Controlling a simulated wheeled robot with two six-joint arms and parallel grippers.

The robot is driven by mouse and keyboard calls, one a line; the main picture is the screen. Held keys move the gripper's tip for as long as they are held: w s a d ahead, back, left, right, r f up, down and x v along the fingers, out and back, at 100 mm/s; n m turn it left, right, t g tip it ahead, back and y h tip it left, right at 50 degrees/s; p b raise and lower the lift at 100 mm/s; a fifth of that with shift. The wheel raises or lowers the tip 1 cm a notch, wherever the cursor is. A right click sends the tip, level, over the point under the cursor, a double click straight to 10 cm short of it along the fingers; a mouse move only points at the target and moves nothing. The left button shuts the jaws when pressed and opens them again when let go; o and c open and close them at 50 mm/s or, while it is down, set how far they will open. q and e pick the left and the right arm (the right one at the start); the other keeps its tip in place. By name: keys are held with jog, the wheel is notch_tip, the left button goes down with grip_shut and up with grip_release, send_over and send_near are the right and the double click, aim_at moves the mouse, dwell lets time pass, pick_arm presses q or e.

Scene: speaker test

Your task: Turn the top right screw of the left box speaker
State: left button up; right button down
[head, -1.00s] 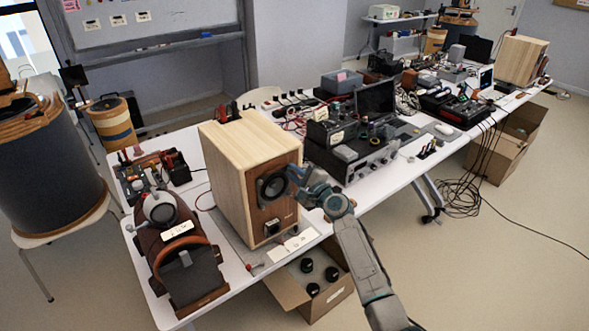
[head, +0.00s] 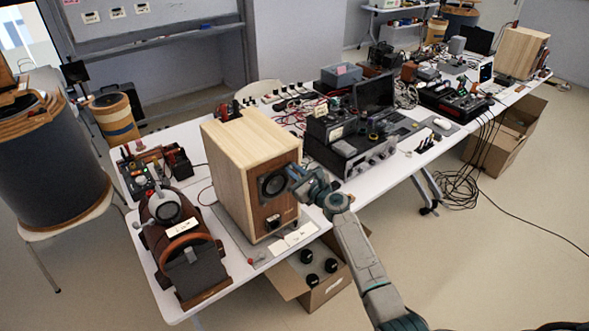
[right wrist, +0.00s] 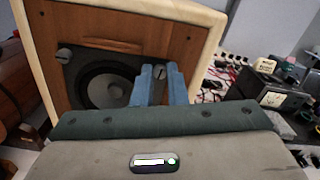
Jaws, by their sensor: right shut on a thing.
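The left box speaker (head: 235,150) is a pale wooden cabinet with a brown front panel, standing upright on the table. My right gripper (head: 292,176) is at the upper right corner of that frame. In the right wrist view its blue fingers (right wrist: 160,80) are shut on the top right screw (right wrist: 160,71), whose head shows between the tips. Another screw (right wrist: 64,55) shows at the frame's top left. My left gripper is not in view.
An open cardboard box (head: 325,285) with black-topped items sits below the table edge. The floor (head: 480,270) at the right is mostly clear.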

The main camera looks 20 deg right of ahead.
jog(key=shift+m, duration=0.4)
jog(key=shift+f, duration=0.1)
jog(key=c, duration=1.5)
grip_release()
jog(key=shift+o, duration=0.2)
jog(key=v, duration=1)
jog(key=shift+s+b, duration=0.4)
jog(key=shift+d, duration=0.1)
